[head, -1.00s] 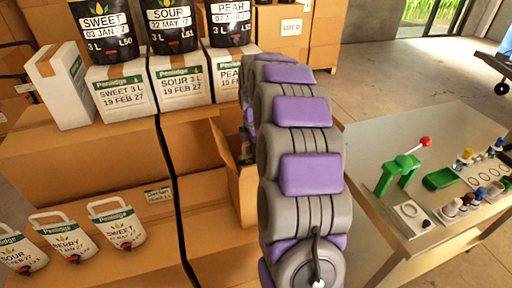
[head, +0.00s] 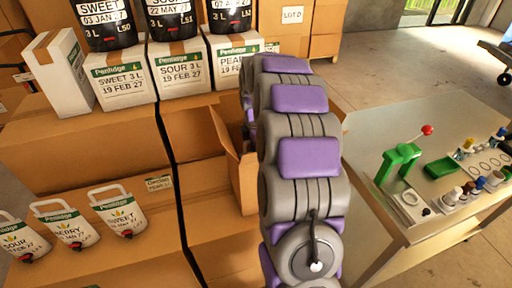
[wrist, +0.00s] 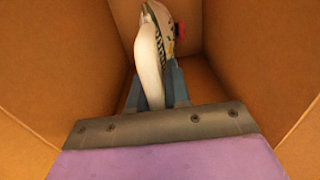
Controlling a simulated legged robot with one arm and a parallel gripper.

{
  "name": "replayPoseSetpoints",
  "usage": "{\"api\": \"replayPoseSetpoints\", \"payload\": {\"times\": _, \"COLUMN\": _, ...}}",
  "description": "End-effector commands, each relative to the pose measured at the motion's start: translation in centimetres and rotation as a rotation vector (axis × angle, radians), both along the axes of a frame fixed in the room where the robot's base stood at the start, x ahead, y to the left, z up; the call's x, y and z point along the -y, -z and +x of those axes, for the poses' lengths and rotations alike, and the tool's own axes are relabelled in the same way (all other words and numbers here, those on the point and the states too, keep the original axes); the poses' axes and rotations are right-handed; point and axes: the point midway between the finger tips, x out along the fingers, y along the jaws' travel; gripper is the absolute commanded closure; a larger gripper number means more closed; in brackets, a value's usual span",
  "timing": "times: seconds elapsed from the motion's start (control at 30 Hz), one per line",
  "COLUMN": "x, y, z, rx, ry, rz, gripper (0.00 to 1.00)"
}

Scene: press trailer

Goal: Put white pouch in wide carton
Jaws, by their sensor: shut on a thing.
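A white pouch (wrist: 153,55) with a green band and a red spout shows in the wrist view. My gripper (wrist: 158,88) is shut on its white handle, and the pouch extends away beyond the fingertips. Cardboard walls of a carton (wrist: 235,60) surround the gripper and pouch on several sides. In the head view an open carton (head: 238,165) with a raised flap stands partly behind my arm. My arm hides the gripper, the held pouch and much of this carton there. Whether the pouch touches the carton floor I cannot tell.
Three white pouches (head: 71,226) lie on cardboard at the lower left. Black pouches (head: 171,18) stand on white labelled boxes (head: 183,67) at the back. A table (head: 385,215) with a green press (head: 398,162), green tray and small bottles stands right. Open floor lies behind it.

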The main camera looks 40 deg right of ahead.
Motion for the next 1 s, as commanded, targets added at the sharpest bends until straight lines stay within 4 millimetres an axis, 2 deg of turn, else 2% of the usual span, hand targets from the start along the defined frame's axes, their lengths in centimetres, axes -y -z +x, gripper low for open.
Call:
{"api": "replayPoseSetpoints", "payload": {"times": 0.27, "x": 0.0, "y": 0.3, "z": 0.1, "rx": 0.003, "ry": 0.0, "rz": -0.001, "gripper": 1.0}}
{"api": "replayPoseSetpoints", "payload": {"times": 0.3, "x": 0.0, "y": 0.3, "z": 0.0, "rx": 0.002, "ry": 0.0, "rz": -0.001, "gripper": 0.79}}
{"api": "replayPoseSetpoints", "payload": {"times": 0.53, "x": 0.0, "y": 0.4, "z": 0.1, "rx": 0.0, "ry": 0.0, "rz": 0.001, "gripper": 0.57}}
{"api": "replayPoseSetpoints", "payload": {"times": 0.83, "x": 0.1, "y": 0.2, "z": 0.1, "rx": -0.001, "ry": 0.0, "rz": 0.001, "gripper": 0.57}}
{"api": "replayPoseSetpoints", "payload": {"times": 0.93, "x": 0.1, "y": -0.7, "z": 0.0, "rx": -0.001, "ry": 0.0, "rz": 0.001, "gripper": 0.57}}
{"api": "replayPoseSetpoints", "payload": {"times": 1.0, "x": 0.0, "y": -2.1, "z": 0.1, "rx": 0.003, "ry": -0.001, "rz": 0.001, "gripper": 0.57}}
